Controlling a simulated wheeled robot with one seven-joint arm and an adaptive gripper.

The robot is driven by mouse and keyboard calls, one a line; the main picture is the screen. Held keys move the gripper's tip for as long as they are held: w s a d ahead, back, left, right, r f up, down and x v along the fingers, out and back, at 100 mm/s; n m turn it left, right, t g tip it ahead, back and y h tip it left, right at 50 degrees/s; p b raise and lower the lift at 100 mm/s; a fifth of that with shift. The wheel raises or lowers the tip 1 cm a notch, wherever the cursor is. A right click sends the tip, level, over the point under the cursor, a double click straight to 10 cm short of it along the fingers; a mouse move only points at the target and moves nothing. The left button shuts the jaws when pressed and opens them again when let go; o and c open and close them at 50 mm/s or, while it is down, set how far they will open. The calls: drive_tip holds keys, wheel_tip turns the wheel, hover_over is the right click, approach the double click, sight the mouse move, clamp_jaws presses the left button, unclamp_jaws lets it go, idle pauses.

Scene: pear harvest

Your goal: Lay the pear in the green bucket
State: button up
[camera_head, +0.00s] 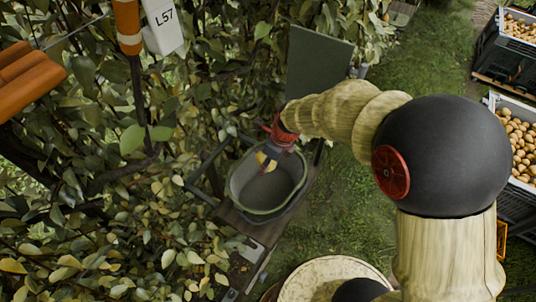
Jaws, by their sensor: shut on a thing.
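My gripper (266,162) reaches over the far part of the bucket's opening, pointing down, and is shut on the pear (262,157). Only a small yellow patch of the pear shows between the dark fingers. The bucket's visible floor looks grey and bare. I cannot tell how high the pear is above that floor.
Dense leafy branches fill the left side, close to the bucket. A white tag marked L57 (164,24) hangs at the top. A dark green panel (317,62) stands behind the bucket. Crates of pears (523,112) stand at the right. Grass lies between.

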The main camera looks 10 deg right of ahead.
drive_tip(key=f, duration=0.1)
drive_tip(key=w+f+b, duration=0.1)
drive_tip(key=w+f, duration=0.1)
drive_tip(key=shift+d+f, duration=0.25)
drive_tip(key=shift+f, duration=0.05)
drive_tip(key=s+f+b, duration=0.1)
drive_tip(key=b, duration=1.1)
approach(267, 192)
drive_tip(key=shift+x, duration=2.6)
drive_tip(key=shift+w+a+f, duration=0.1)
drive_tip(key=shift+f, duration=0.25)
drive_tip(key=o, duration=1.3)
drive_tip(key=shift+o, duration=0.2)
drive_tip(key=shift+r, duration=0.1)
